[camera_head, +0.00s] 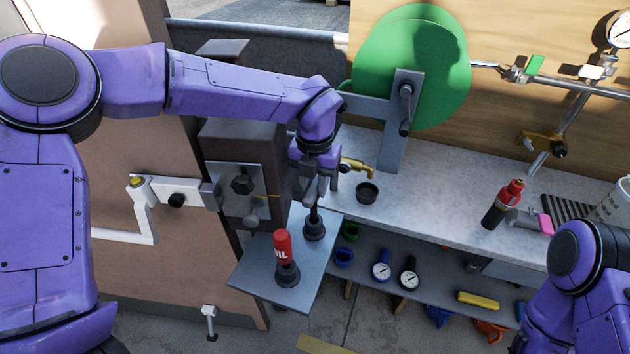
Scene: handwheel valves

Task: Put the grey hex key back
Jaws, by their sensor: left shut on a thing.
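My left gripper (315,195) points straight down over the small grey shelf (262,268). It is shut on a thin dark upright piece, which I take to be the grey hex key (314,212); the fingers hide most of it. Its lower end is at the mouth of a black round holder (314,231) on the shelf. I cannot tell how deep it sits in the holder. Part of my right arm shows at the lower right, but its gripper is out of the picture.
A black cup (367,193) and a brass tap (357,168) are on the bench to the right. A valve plate (240,188) is at the left. Gauges (381,270) lie on the lower shelf.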

